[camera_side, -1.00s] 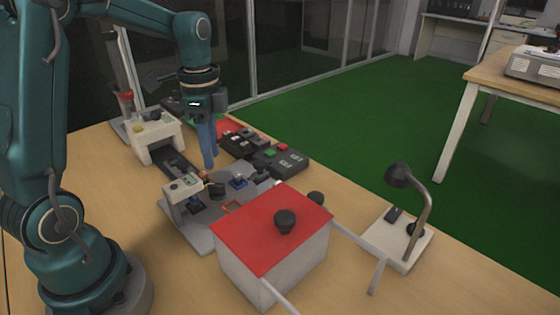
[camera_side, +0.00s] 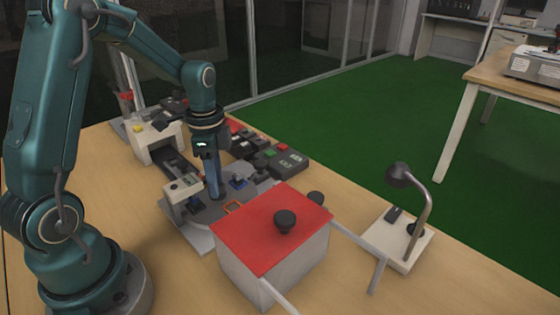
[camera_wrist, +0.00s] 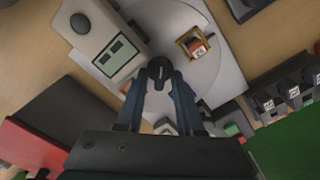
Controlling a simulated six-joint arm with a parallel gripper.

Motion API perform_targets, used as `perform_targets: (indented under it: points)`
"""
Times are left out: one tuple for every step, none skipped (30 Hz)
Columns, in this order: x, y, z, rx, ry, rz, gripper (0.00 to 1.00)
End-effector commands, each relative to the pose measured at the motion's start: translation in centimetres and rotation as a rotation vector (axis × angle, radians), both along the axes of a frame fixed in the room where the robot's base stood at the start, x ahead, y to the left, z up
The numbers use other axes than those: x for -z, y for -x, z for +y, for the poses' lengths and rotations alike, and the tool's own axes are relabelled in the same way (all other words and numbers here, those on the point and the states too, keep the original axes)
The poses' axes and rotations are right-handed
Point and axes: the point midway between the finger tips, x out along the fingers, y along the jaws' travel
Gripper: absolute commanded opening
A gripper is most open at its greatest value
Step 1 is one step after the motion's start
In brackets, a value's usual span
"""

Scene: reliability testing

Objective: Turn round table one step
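The round table (camera_side: 211,214) is a grey disc on a light base plate, with small fixtures around it, one blue (camera_side: 238,183) and one orange (camera_side: 233,206). In the wrist view the disc (camera_wrist: 205,75) shows with a dark knob (camera_wrist: 160,66) near its middle. My gripper (camera_side: 216,196) points down over the disc. In the wrist view my gripper (camera_wrist: 160,76) has its two blue fingers apart, one on each side of the knob. I cannot tell whether they touch it. The orange fixture (camera_wrist: 194,43) holds a small part.
A white device (camera_side: 183,189) with a small screen overhangs the disc's left edge. A red-topped box (camera_side: 265,222) with black knobs stands in front. Dark modules (camera_side: 280,160) sit behind. A lamp-like stand (camera_side: 410,225) is at right. Bare wood lies at front right.

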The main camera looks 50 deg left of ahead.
Motion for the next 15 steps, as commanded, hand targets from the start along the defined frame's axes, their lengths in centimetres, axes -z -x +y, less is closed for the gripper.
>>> perform_targets:
  points:
    - [-0.01,0.00,0.00,0.000,0.000,0.000,0.36]
    - [-0.01,0.00,0.00,0.000,0.000,0.000,0.25]
    - [-0.02,0.00,0.00,0.000,0.000,0.000,0.09]
    - [-0.02,0.00,0.00,0.000,0.000,0.000,0.00]
    - [-0.02,-0.01,0.01,0.000,0.000,0.000,0.00]
    - [-0.03,-0.01,0.01,0.000,0.000,0.000,0.00]
    - [-0.03,-0.01,0.01,0.000,0.000,0.000,0.00]
    - [-0.03,-0.01,0.01,0.000,0.000,0.000,0.00]
    - [-0.03,-0.01,0.01,-0.007,0.000,0.000,0.00]
    - [-0.03,-0.01,0.01,-0.020,0.000,0.000,0.00]
    - [-0.04,0.00,0.00,-0.040,0.000,0.000,0.00]
    - [-0.04,-0.01,-0.01,-0.076,0.000,0.000,0.00]
    - [-0.04,-0.01,-0.01,-0.104,0.000,0.000,0.00]
    - [-0.04,-0.01,-0.01,-0.130,0.000,0.000,0.00]
    - [-0.04,-0.01,-0.01,-0.160,0.000,0.000,0.00]
